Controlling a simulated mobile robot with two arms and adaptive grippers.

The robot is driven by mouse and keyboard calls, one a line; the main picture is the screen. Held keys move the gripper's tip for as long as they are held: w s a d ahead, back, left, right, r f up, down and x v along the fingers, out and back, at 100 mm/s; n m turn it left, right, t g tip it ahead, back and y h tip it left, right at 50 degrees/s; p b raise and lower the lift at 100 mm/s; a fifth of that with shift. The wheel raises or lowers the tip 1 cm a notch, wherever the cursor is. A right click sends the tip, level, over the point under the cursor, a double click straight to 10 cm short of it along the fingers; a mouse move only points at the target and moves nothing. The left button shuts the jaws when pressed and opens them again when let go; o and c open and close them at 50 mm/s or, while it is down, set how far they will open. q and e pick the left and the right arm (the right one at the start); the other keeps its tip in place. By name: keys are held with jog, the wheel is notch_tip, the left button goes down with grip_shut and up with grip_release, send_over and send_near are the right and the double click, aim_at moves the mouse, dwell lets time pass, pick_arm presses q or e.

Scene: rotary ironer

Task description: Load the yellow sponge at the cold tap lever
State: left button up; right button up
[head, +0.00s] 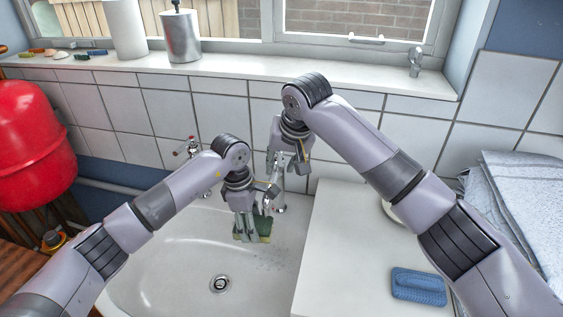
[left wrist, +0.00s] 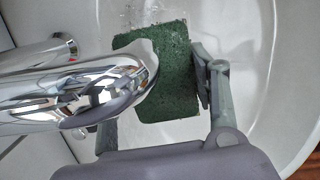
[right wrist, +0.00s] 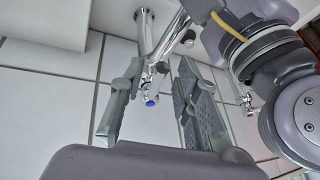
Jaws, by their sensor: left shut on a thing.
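The sponge (head: 265,227) is held low over the sink, near the tap. Its dark green scouring face (left wrist: 165,75) fills the middle of the left wrist view, partly hidden by the chrome spout (left wrist: 90,90); little yellow shows. My left gripper (head: 247,232) is shut on the sponge. The cold tap lever (right wrist: 151,98), with a blue dot, shows between the spread fingers of my right gripper (right wrist: 160,80). That gripper also shows above the tap in the head view (head: 288,168); it is open, and contact with the lever cannot be told.
The white sink (head: 165,262) has a drain (head: 220,284) and wet-looking specks near the sponge. A red-marked tap (head: 187,148) stands left. A white counter (head: 345,255) holds a blue sponge (head: 418,286); folded towels (head: 525,205) lie right. The tiled wall is close behind.

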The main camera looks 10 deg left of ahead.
grip_shut()
dwell(0.3)
dwell(0.6)
